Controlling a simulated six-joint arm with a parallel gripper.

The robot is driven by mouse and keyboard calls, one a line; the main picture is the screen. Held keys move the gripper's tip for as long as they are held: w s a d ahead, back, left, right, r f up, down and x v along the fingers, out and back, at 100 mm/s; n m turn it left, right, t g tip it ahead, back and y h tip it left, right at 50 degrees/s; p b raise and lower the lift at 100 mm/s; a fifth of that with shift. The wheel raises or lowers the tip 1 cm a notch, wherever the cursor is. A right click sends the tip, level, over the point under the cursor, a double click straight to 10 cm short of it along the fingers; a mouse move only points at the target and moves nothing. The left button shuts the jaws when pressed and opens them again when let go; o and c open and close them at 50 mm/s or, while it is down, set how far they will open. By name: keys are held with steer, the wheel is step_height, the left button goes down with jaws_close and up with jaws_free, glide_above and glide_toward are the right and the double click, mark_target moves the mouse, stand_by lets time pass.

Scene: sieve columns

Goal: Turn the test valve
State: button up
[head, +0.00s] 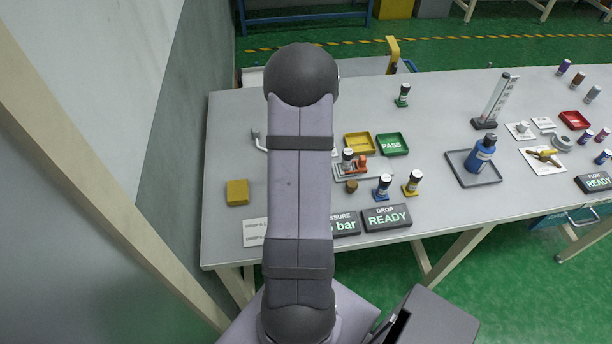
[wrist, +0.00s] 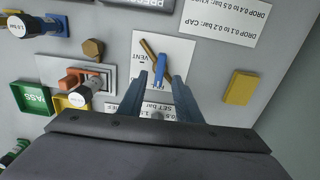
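The test valve shows in the wrist view as a blue handle (wrist: 160,70) and a brass-coloured bar (wrist: 148,50) on a white card (wrist: 180,52). The card reads VENT; its other print is partly covered. The bar slants and the blue handle stands nearly along the picture's vertical. My gripper (wrist: 160,80) is open, one finger on each side of the blue handle, with a visible gap to both fingers. I cannot tell how far the fingertips are above the card. In the head view my arm hides the valve and the gripper.
A yellow block (wrist: 241,87) lies right of the valve in the wrist view. On the left are a brass hex piece (wrist: 93,48), an orange fixture with a white-capped vial (wrist: 85,92), and green (wrist: 32,97) and yellow trays. Display boxes (head: 387,217) line the table's front edge.

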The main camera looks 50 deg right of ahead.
steer(key=shift+r, duration=1.5)
steer(key=shift+w+d+m, duration=0.15)
steer(key=shift+m, duration=0.15)
steer(key=s+a+f+g+y, duration=0.1)
steer(key=s+a+f, duration=0.15)
steer(key=a, duration=0.45)
steer(key=s+a+f+y, duration=0.1)
steer(key=s+a, duration=0.3)
steer(key=a, duration=0.3)
steer(key=w+a+r+n+h, duration=0.1)
steer(key=a+r+n, duration=0.15)
steer(key=a, duration=0.45)
steer(key=w+a+r+n+t, duration=0.1)
steer(key=w+a+r+n, duration=0.1)
steer(key=a+n, duration=0.35)
steer(key=w+a+r+n+h, duration=0.1)
steer(key=a+r, duration=0.1)
steer(key=a, duration=0.7)
step_height(320, 180, down, 40)
steer(key=b, duration=4)
steer(key=shift+s+a, duration=0.1)
